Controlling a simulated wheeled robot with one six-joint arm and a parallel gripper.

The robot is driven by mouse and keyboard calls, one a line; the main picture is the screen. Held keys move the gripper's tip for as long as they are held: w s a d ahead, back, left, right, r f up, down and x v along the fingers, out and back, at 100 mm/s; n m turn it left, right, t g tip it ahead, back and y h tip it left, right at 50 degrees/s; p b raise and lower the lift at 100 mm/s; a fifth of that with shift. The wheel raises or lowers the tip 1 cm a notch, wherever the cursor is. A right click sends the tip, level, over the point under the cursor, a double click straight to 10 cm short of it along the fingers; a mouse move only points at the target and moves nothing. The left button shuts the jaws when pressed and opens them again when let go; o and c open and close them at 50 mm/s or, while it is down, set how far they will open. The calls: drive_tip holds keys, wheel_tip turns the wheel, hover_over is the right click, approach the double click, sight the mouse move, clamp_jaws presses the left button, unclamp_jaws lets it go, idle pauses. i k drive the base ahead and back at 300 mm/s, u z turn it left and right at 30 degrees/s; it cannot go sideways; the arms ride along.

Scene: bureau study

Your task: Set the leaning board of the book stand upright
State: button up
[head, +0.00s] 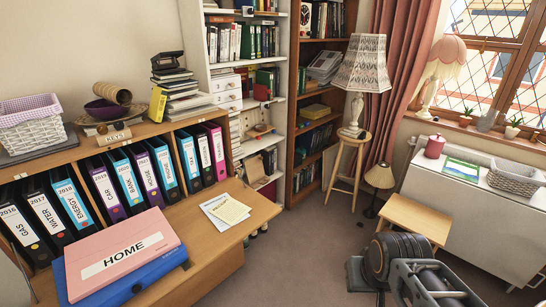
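I cannot make out a book stand with a leaning board for certain in the head view. A pale wooden low table or stool (414,219) stands on the floor at the right, with its top roughly level. A green and blue booklet (461,169) lies flat on the white cabinet (470,225) under the window. Dark and grey parts of my arm fill the lower right. My gripper's fingers do not show.
The wooden desk (215,255) at the left holds pink and blue folders, papers and a row of upright binders. Bookcases stand behind it. A lamp (363,75) rests on a tall stool (348,165). Carpet (305,235) is clear between the desk and my arm.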

sight(254, 166)
drive_tip(key=z, duration=0.3)
drive_tip(key=i, duration=1.75)
drive_tip(key=u, duration=0.45)
drive_tip(key=i, duration=1.2)
drive_tip(key=u, duration=1.05)
drive_tip(key=i, duration=0.55)
drive_tip(key=u, duration=0.2)
